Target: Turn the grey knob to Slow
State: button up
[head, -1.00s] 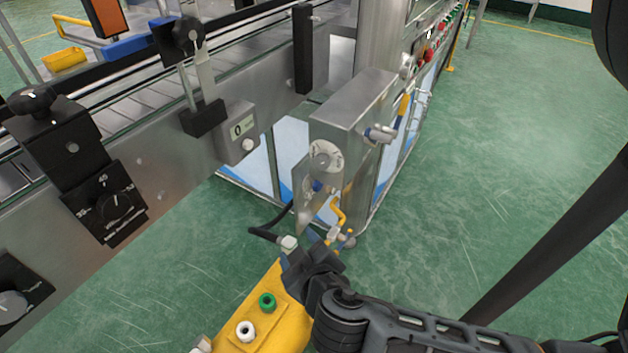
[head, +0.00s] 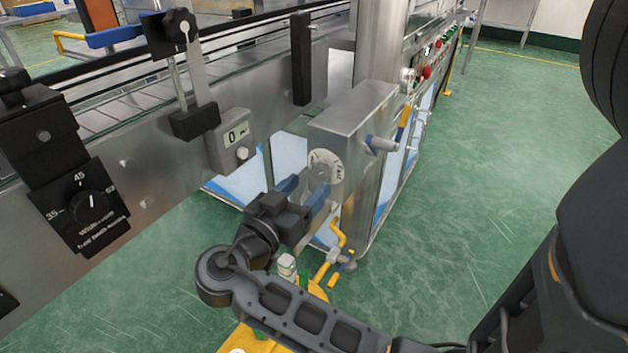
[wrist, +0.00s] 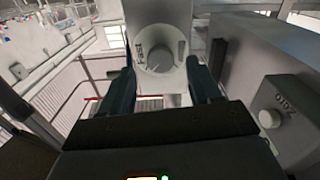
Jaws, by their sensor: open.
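The grey knob (head: 320,172) sits on a round pale dial plate (head: 333,160) on the front of a steel box (head: 350,112). My gripper (head: 305,190) is open in front of and just below the dial in the head view. In the wrist view its two dark fingers (wrist: 164,85) stand left and right of the dial's lower part, with nothing held between them. I cannot tell whether they touch the knob.
A black width dial (head: 85,208) is further left. A yellow-handled valve (head: 335,256) is below the steel box. Green floor to the right is clear.

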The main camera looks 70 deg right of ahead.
aim_at(318, 176)
jog(key=shift+x, duration=1.75)
jog(key=c, duration=1)
jog(key=shift+c, duration=0.2)
